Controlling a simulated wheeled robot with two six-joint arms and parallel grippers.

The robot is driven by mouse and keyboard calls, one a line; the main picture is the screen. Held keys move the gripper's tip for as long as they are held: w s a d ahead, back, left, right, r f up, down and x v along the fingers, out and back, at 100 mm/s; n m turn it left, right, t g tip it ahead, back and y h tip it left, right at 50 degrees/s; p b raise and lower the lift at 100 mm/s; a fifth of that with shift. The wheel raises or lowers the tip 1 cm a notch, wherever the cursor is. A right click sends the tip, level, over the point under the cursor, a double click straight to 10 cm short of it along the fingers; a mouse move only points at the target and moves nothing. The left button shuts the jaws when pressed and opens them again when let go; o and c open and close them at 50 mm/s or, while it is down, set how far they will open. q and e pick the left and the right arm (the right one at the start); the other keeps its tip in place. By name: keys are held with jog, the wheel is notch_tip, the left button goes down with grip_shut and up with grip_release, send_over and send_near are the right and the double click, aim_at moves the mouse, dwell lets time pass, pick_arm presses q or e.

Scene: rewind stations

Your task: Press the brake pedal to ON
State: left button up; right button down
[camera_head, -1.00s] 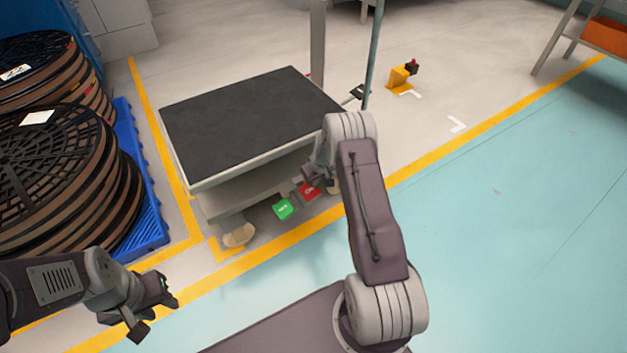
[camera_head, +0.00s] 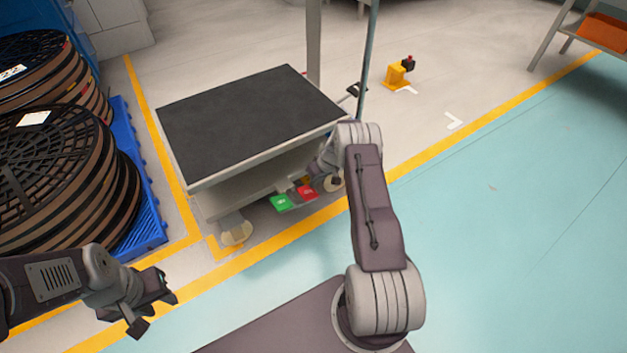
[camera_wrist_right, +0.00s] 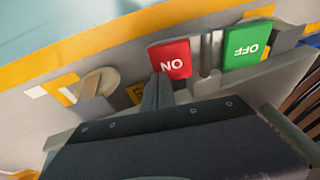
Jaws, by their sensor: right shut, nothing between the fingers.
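The red ON pedal (camera_head: 308,193) and the green OFF pedal (camera_head: 281,202) sit side by side low at the near edge of the cart (camera_head: 250,118). The right wrist view shows the red pedal (camera_wrist_right: 170,59) and the green pedal (camera_wrist_right: 247,44) upside down. My right gripper (camera_wrist_right: 158,90) is shut and empty, its tips at the lower edge of the red pedal in that view; I cannot tell whether they touch. My left gripper (camera_head: 155,311) is open and empty, away from the cart.
Stacked reels (camera_head: 60,180) stand on a blue pallet (camera_head: 146,215) at the left. A cart caster (camera_head: 236,233) is near the yellow floor line (camera_head: 285,237).

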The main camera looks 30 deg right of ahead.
pick_arm(q)
jog(key=shift+d+f+b, duration=0.15)
jog(key=shift+f+b, duration=0.15)
jog(key=shift+f, duration=0.1)
pick_arm(e)
jog(key=shift+d+f, duration=0.3)
jog(key=shift+f, duration=0.4)
